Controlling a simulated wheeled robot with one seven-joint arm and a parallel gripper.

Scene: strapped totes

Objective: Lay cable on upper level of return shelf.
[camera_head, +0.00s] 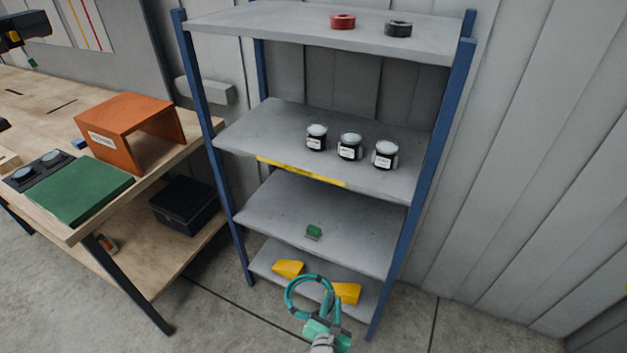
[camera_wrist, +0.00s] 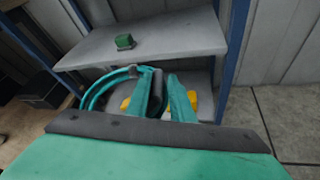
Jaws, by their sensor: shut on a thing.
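My gripper (camera_head: 322,326) is low in front of the shelf unit in the head view. It is shut on a teal looped cable (camera_head: 288,292) with dark bands. In the wrist view the cable (camera_wrist: 97,91) loops out to the left of my gripper's fingers (camera_wrist: 163,95), which hide part of it. The shelf unit (camera_head: 440,140) has blue posts and grey boards. Its top board (camera_head: 270,22) bears a red roll and a black roll. The board below (camera_head: 250,132) bears several jars and a yellow edge strip. I cannot read a return label.
A small green block (camera_head: 314,232) sits on the lower board (camera_head: 270,205). Yellow pieces (camera_head: 289,268) lie on the bottom board, behind the cable. A workbench (camera_head: 150,190) at left holds an orange box (camera_head: 120,135) and a green mat (camera_head: 75,190). The top board's left half is clear.

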